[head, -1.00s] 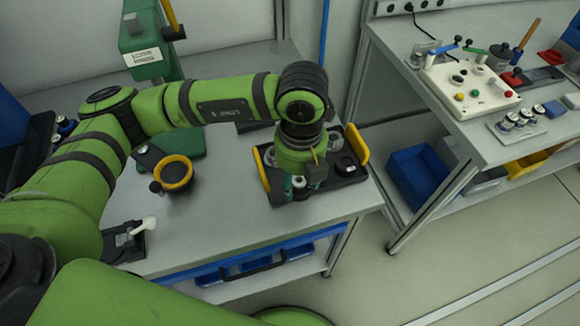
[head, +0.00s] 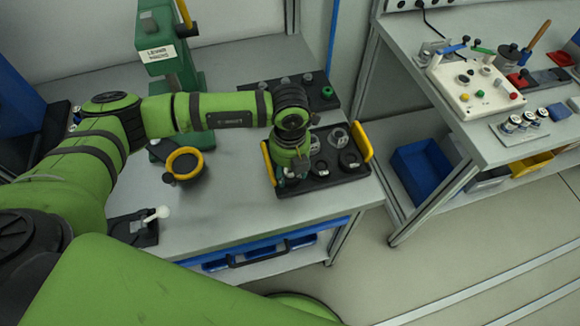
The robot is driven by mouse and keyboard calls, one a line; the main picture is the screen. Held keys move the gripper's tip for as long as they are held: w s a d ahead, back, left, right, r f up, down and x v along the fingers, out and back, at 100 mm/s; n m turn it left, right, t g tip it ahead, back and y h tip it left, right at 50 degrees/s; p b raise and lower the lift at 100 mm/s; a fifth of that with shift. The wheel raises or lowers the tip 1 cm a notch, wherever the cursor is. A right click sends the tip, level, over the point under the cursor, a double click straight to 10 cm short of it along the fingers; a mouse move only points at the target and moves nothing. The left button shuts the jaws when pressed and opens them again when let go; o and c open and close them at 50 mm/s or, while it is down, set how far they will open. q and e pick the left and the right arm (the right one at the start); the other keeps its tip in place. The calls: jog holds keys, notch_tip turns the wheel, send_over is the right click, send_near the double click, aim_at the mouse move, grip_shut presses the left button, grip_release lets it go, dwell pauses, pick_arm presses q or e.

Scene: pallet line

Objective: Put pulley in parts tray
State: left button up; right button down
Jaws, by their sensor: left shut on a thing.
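The parts tray (head: 352,180) is a black tray with yellow handles at its two ends, on the right front of the grey bench. My left gripper (head: 288,182) points down over the tray's left part. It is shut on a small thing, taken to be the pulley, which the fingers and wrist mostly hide. I cannot tell whether that thing touches the tray floor. Clear cups (head: 338,138) and dark round parts (head: 349,159) sit in the tray's right part. My right gripper is not in view.
A green press (head: 165,50) stands at the back left. A yellow-rimmed black cup (head: 184,165) and a black fixture with a white-knobbed lever (head: 135,228) are left of the tray. A black rack (head: 325,92) lies behind it. Another bench stands right, across a gap.

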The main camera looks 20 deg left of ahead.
pick_arm(q)
jog(key=shift+f, duration=0.1)
jog(key=o, duration=1)
jog(key=shift+c, duration=0.2)
jog(key=shift+r, duration=0.25)
jog(key=shift+w+r, duration=0.1)
jog(key=shift+r, duration=0.25)
notch_tip(320, 180, up, 11)
jog(key=b, duration=0.2)
jog(key=shift+b, duration=0.3)
